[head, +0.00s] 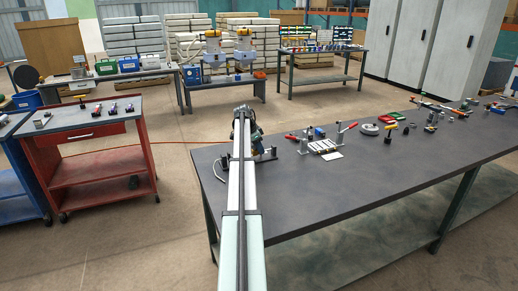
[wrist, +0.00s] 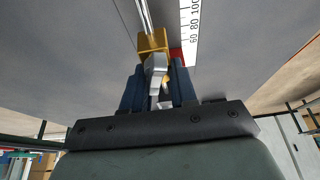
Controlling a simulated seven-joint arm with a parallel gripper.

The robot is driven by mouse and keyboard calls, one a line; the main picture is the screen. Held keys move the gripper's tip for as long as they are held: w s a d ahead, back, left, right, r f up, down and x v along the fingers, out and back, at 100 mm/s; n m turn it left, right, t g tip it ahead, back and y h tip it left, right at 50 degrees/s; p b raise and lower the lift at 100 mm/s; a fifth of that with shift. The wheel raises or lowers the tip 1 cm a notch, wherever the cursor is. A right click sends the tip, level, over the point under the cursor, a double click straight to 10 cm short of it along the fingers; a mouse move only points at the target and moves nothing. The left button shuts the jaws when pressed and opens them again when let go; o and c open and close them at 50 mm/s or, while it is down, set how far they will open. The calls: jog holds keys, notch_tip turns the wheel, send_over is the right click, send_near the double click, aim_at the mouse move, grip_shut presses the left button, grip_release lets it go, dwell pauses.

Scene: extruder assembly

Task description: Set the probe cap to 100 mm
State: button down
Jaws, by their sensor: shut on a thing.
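In the wrist view, my gripper (wrist: 158,84) has its two dark blue fingers closed around a silver-grey piece. This piece sits in front of a gold block, which I take to be the probe cap (wrist: 152,44); I cannot tell whether the two are joined. A shiny rod (wrist: 146,14) runs from the block toward the top. Beside it is a white scale (wrist: 190,30) with 60, 80 and 100 readable. A red patch (wrist: 177,56) lies between the block and the scale's lower end, below the 60. In the head view, my arm mostly hides the gripper and the cap.
The dark workbench (head: 350,185) holds a fixture with red-handled clamps (head: 322,145) just right of my arm. Several small parts lie farther right. The bench's front middle is clear. A red cart (head: 95,150) stands at the left, apart from the bench.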

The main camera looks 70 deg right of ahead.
jog(key=shift+w, duration=0.15)
jog(key=w+a, duration=0.3)
jog(key=shift+w+a, duration=0.35)
jog(key=shift+a, duration=0.05)
jog(key=c, duration=0.9)
grip_release()
jog(key=v, duration=1.4)
jog(key=shift+f, duration=0.1)
